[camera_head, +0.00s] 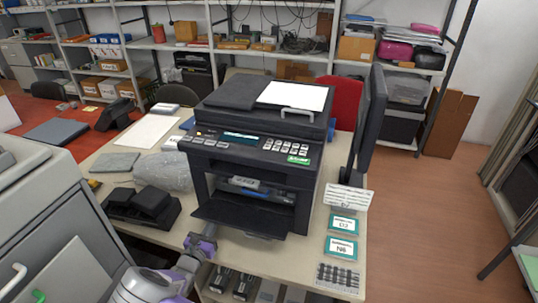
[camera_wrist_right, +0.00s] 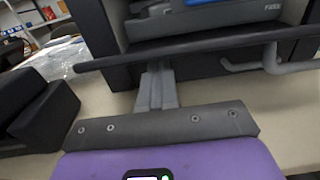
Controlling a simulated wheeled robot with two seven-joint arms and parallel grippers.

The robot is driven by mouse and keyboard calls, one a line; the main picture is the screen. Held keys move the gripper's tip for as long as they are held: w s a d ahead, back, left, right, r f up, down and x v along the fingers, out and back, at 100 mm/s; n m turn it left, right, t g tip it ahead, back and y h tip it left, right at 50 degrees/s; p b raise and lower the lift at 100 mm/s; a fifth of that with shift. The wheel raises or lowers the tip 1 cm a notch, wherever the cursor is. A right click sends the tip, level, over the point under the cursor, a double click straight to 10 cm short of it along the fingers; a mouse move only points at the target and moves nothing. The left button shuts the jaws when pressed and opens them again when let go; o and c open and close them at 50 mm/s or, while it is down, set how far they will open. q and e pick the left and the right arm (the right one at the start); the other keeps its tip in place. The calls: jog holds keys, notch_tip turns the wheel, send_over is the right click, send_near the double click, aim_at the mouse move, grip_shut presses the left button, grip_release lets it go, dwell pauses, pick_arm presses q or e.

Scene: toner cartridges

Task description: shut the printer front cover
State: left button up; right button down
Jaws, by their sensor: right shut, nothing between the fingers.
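The black printer (camera_head: 255,130) stands on the table. Its front cover (camera_head: 240,214) is folded down and sticks out from the front as a flat dark flap. The front opening is uncovered, with a labelled part (camera_head: 247,186) inside. In the right wrist view the cover's edge (camera_wrist_right: 200,46) runs across as a dark bar, with a grey bent handle (camera_wrist_right: 268,62) at its right. My right gripper (camera_head: 211,231) is shut and empty at the cover's front left edge. Its fingers (camera_wrist_right: 157,88) point under that edge; contact cannot be told. My left gripper is not in view.
A black two-part device (camera_head: 142,206) and a grey wrapped bundle (camera_head: 165,171) lie left of the printer. Label cards (camera_head: 342,247) and a keypad-like item (camera_head: 338,277) lie at its right. Cartridges (camera_head: 232,284) sit below the table's front edge. A dark monitor (camera_head: 370,125) stands behind right.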

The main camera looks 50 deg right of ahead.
aim_at(215, 214)
jog(key=shift+w+d+r+p, duration=0.1)
jog(key=shift+d+r+p, duration=0.2)
jog(key=shift+r+p, duration=0.25)
jog(key=shift+w+d+r+p, duration=0.1)
jog(key=shift+d+r+p, duration=0.25)
jog(key=shift+r, duration=0.4)
jog(key=shift+w+d+r+p, duration=0.2)
jog(key=shift+d+r+p, duration=0.25)
jog(key=shift+r, duration=0.1)
jog(key=shift+w+d+r+p, duration=0.2)
jog(key=shift+d+r+p, duration=0.2)
jog(key=shift+r, duration=0.1)
jog(key=shift+w+d+r+p, duration=0.25)
jog(key=shift+d+r, duration=0.1)
jog(key=shift+d, duration=0.2)
jog(key=shift+w+d+r+p, duration=0.2)
jog(key=shift+d+r, duration=0.1)
jog(key=shift+d, duration=0.35)
